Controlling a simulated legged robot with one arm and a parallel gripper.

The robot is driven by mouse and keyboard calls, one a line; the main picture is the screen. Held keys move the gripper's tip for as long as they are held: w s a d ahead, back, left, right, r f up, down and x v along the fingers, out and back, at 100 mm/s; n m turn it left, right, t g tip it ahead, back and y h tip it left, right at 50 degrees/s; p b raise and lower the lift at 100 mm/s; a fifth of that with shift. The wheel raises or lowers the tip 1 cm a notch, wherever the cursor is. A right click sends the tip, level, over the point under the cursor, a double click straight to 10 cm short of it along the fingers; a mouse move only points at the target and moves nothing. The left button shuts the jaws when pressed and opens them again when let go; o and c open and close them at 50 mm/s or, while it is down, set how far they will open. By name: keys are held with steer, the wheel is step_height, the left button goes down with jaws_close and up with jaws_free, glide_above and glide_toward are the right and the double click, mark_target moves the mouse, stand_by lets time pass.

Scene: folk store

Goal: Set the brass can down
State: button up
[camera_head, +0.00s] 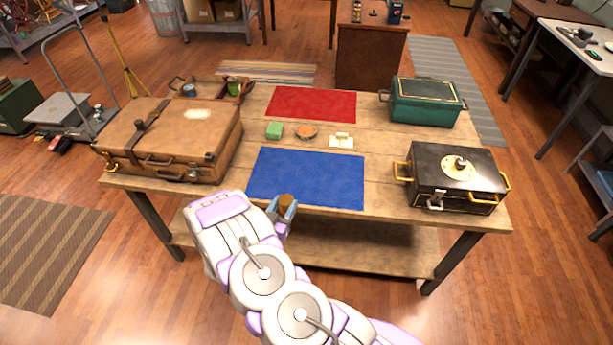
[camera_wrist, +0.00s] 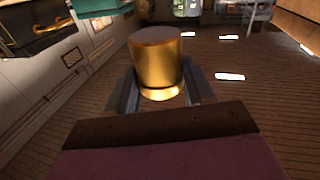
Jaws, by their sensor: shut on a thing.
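The brass can (camera_wrist: 156,68) is a short gold cylinder that stands between the two fingers of my gripper (camera_wrist: 157,92) in the wrist view. My gripper is shut on it. In the head view my gripper (camera_head: 282,207) is at the near edge of the table, by the near edge of the blue mat (camera_head: 310,178). Only the brown-gold top of the can (camera_head: 287,200) shows there; the fingers hide its lower part. Whether the can touches anything below is hard to tell. A red mat (camera_head: 311,103) lies farther back on the table.
A brown suitcase (camera_head: 172,138) fills the table's left side. A green box (camera_head: 425,102) and a black box (camera_head: 457,177) with gold handles stand right. A green block (camera_head: 274,131), a round orange item (camera_head: 307,131) and a cream item (camera_head: 341,141) lie between the mats. Both mats are bare.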

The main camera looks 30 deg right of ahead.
steer(key=x, duration=0.5)
steer(key=f+b+x, duration=0.1)
steer(key=x, duration=0.4)
steer(key=f+b+x, duration=0.1)
steer(key=x, duration=0.4)
steer(key=shift+w+d+f, duration=0.1)
steer(key=shift+d+f, duration=0.05)
steer(key=shift+d, duration=0.25)
steer(key=shift+w+d+f, duration=0.1)
steer(key=shift+w+f, duration=0.05)
steer(key=shift+f, duration=0.1)
step_height(320, 180, down, 3)
steer(key=shift+f+b, duration=0.1)
steer(key=shift+b, duration=0.55)
steer(key=o, duration=1.1)
steer(key=shift+o, duration=0.2)
